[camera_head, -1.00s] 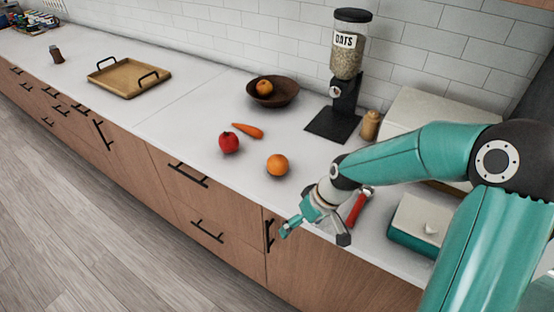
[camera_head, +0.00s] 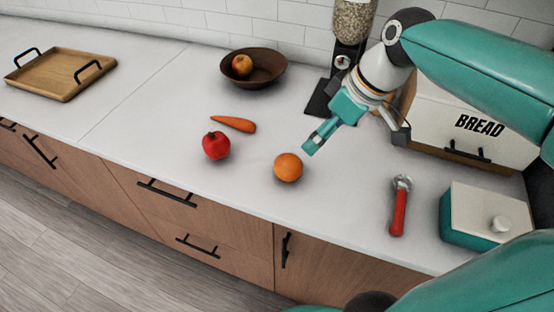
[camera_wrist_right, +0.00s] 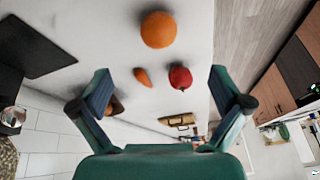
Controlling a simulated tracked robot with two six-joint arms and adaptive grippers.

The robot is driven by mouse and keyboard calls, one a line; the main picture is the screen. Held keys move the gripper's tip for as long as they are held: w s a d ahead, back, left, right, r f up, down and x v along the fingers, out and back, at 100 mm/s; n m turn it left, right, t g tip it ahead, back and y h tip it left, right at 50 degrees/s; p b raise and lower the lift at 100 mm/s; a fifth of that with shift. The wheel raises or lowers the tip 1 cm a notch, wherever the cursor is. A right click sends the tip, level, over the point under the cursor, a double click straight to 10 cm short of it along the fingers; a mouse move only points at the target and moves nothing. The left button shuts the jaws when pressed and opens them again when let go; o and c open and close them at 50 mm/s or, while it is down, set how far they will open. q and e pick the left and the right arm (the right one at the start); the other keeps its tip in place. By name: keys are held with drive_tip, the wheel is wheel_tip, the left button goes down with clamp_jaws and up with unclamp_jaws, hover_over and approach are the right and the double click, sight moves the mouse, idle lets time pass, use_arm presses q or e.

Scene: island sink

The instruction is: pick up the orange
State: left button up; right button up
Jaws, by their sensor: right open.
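The orange (camera_head: 288,167) sits on the white counter near its front edge in the head view. It also shows in the right wrist view (camera_wrist_right: 158,29), beyond the fingertips near the top of the picture. My right gripper (camera_head: 356,143) is open and empty, above the counter to the right of the orange and apart from it. In the right wrist view its two fingers (camera_wrist_right: 162,90) stand wide apart with nothing between them at close range. My left gripper is not in view.
A brown bowl (camera_head: 268,71) holds another orange-coloured fruit. The oats dispenser (camera_head: 349,45), bread box (camera_head: 470,125), red-handled tool (camera_head: 398,212) and teal container (camera_head: 466,235) stand to the right. A wooden tray (camera_head: 60,84) lies far left.

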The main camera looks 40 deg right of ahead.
sight(296, 164)
drive_tip(key=x, duration=1.1)
drive_tip(key=shift+w+p+x, duration=0.2)
drive_tip(key=shift+x, duration=1.15)
drive_tip(key=shift+w+p+x, duration=0.2)
drive_tip(key=shift+x, duration=1.15)
drive_tip(key=shift+d+r, duration=0.1)
drive_tip(key=shift+r, duration=0.1)
drive_tip(key=c, duration=1.4)
